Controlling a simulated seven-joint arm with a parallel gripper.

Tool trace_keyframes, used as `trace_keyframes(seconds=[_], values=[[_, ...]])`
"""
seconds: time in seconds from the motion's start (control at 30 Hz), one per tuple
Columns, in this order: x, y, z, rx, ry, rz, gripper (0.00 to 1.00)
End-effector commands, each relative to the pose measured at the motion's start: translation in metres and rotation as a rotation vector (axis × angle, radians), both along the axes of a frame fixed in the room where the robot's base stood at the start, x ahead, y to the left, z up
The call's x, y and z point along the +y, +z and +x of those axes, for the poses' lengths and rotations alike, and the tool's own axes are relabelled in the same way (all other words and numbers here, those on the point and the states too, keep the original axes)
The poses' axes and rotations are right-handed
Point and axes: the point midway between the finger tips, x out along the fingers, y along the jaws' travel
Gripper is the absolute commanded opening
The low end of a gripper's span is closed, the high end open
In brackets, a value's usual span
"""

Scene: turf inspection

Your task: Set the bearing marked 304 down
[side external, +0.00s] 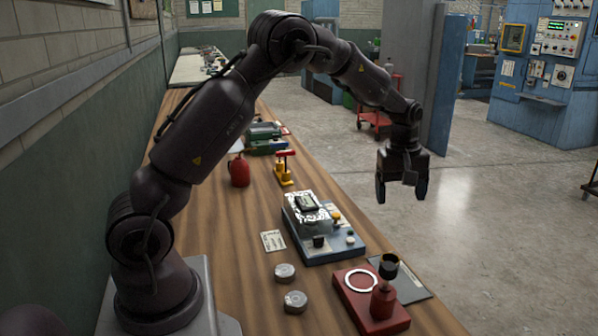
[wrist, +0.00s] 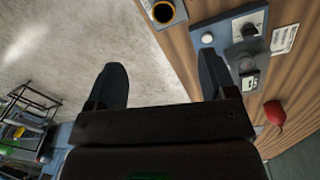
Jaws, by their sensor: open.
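My gripper (side external: 401,196) is open and empty, raised over the right edge of the bench with the floor behind it. In the wrist view its two dark fingers (wrist: 163,82) are wide apart with nothing between them. Two round silver pieces (side external: 285,273) (side external: 295,301) lie flat on the bench, apart from each other, near my base. They look like bearings, but no marking can be read, so I cannot tell which is 304. My gripper is well away from both, and they do not show in the wrist view.
A blue instrument (side external: 345,247) with a small display stands mid-bench. A red fixture (side external: 350,312) with a white ring (side external: 362,282) and a dark cup (side external: 389,266) are at the front right. A red oil can (side external: 239,172) and yellow-red tool (side external: 284,170) stand farther back.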

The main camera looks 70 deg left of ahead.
Motion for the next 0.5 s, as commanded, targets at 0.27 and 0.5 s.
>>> trace_keyframes(seconds=[0.27, 0.5], values=[[-0.054, 0.114, -0.082, -0.16, -0.43, 0.049, 0.77], [-0.092, 0.156, -0.176, -0.276, -0.815, 0.16, 0.77]])
